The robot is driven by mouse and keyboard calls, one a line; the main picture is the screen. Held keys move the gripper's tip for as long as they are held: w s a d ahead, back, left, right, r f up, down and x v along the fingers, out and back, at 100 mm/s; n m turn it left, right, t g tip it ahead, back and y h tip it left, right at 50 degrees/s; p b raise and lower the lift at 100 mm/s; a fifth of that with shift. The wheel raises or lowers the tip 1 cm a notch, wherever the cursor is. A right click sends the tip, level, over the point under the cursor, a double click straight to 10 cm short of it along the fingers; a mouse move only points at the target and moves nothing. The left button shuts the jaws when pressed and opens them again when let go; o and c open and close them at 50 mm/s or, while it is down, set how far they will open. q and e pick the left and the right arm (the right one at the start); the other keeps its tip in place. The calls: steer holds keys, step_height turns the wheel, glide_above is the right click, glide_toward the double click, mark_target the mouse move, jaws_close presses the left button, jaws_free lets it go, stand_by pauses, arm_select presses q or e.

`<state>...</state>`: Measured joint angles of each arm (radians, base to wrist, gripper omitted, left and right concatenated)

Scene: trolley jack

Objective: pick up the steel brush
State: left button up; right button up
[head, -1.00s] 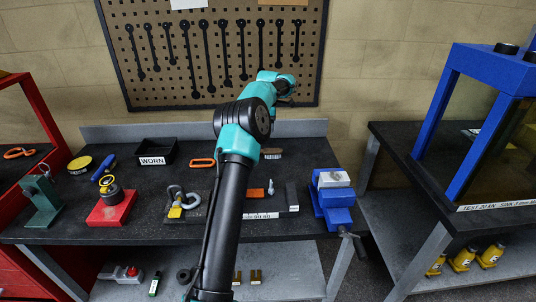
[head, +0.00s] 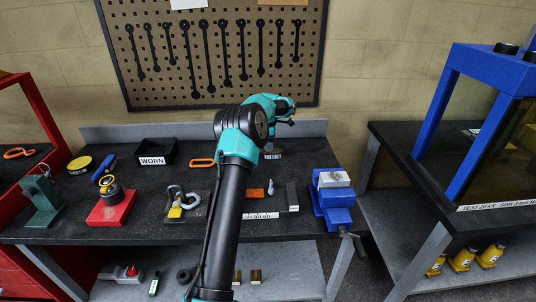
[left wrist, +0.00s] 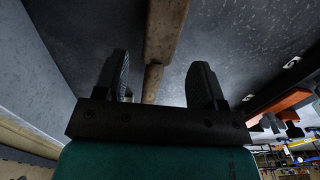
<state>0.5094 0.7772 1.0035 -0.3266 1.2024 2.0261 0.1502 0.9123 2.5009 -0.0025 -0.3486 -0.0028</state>
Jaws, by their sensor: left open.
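The steel brush (head: 273,156) lies at the back of the dark workbench, partly hidden by my left arm in the head view. In the left wrist view its brown wooden body (left wrist: 164,28) runs down from the top edge to between the fingers, narrowing there. My left gripper (head: 288,121) is open and above the bench near the brush in the head view. In the left wrist view the gripper (left wrist: 160,82) has its two dark fingers apart on either side of the brush's narrow part, with gaps showing. My right gripper is not in view.
A black bin marked WORN (head: 157,153) and an orange ring (head: 202,162) lie left of my arm. A blue vise (head: 334,203) stands at the bench's right end. A pegboard with wrenches (head: 140,60) hangs behind. A grey back rail (head: 110,132) edges the bench.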

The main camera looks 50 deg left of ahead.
mark_target(261, 153)
arm_select(q)
step_height(261, 153, down, 5)
steer(key=shift+a+r, duration=0.1)
steer(key=shift+c, duration=0.2)
stand_by(0.4)
steer(key=c, duration=1.1)
